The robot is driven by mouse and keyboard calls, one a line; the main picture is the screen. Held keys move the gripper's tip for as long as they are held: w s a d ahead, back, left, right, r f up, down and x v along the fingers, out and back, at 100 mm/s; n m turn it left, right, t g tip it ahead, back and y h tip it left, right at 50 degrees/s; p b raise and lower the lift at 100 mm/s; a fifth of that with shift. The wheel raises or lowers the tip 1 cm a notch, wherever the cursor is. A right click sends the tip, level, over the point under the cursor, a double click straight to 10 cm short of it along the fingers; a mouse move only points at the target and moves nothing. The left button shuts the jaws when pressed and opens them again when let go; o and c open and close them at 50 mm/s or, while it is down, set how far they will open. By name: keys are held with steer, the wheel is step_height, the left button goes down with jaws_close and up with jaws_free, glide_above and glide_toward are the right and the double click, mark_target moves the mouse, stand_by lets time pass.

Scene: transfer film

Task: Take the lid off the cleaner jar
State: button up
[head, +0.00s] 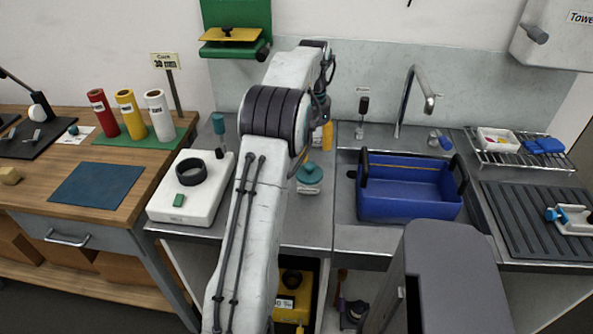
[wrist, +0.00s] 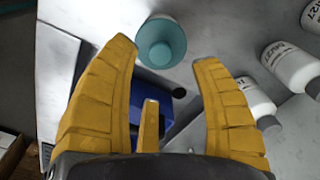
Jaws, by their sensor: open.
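A jar with a round teal lid (head: 309,173) stands on the grey counter, just right of my arm in the head view; its label is too small to read. In the wrist view the teal lid (wrist: 161,43) shows from above, on its pale jar, with the lid on. My gripper (wrist: 167,58) is open and empty, its yellow fingers spread to either side below the lid in the picture. The lid appears between and beyond the fingertips; I see no contact. In the head view the gripper is mostly hidden by my arm.
Several white bottles (wrist: 290,65) lie along the right of the wrist view. In the head view a blue tub (head: 408,205) sits right of the jar, with a tap (head: 405,100) behind. A white slab (head: 188,210) with a black ring (head: 191,170) is to the left.

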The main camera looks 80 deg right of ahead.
mark_target(310, 164)
steer(key=shift+f, duration=3.2)
steer(key=c, duration=1)
